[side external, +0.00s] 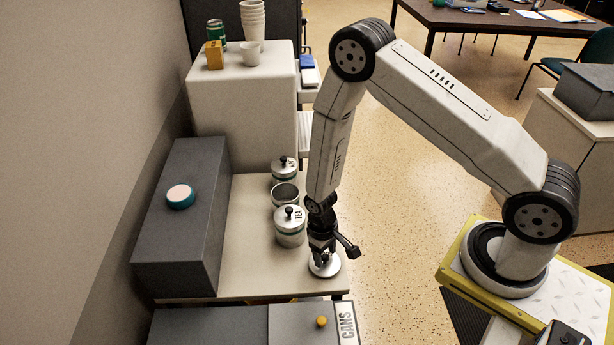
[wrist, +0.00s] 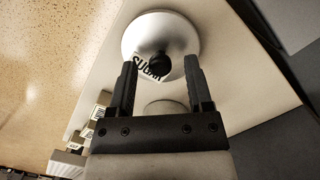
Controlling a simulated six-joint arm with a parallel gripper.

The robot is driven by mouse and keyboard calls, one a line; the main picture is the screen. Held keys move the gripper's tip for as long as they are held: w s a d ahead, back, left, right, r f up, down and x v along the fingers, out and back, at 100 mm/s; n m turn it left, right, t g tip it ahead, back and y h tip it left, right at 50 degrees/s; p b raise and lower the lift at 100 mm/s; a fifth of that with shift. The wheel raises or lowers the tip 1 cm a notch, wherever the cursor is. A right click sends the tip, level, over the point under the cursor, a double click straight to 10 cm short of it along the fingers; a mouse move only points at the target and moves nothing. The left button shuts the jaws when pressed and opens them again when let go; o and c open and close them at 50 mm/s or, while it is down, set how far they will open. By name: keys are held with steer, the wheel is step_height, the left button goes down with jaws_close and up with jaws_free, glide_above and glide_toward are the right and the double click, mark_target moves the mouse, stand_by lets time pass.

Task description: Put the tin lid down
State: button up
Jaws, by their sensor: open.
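The tin lid (side external: 325,267) is a pale metal disc lying flat on the pale counter (side external: 255,265), close to its front right corner. In the wrist view the lid (wrist: 140,35) shows a black knob and the word SUGAR. My gripper (wrist: 160,66) is open, with one finger on each side of the knob and a gap to it on both sides. In the side view my gripper (side external: 323,254) points down right over the lid. An open tin without a lid (side external: 285,198) stands further back on the counter.
A lidded TEA tin (side external: 290,232) stands close behind and left of my gripper. Another lidded tin (side external: 284,171) is at the back. A dark grey box (side external: 180,235) with a teal round item (side external: 180,197) borders the left. The counter's front left is clear.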

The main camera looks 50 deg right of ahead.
step_height(320, 180, up, 12)
steer(key=w, duration=0.1)
steer(key=shift+w+f, duration=0.15)
steer(key=shift+w, duration=0.05)
stand_by(0.5)
stand_by(0.4)
steer(key=s+d+r+t, duration=0.1)
steer(key=s+r+t, duration=0.1)
steer(key=r, duration=0.5)
steer(key=s+d+r+t, duration=0.1)
steer(key=s+r+t, duration=0.1)
steer(key=s+r, duration=0.2)
step_height(320, 180, up, 3)
steer(key=shift+s+d+r, duration=0.1)
steer(key=shift+s+d, duration=0.05)
steer(key=shift+d, duration=0.25)
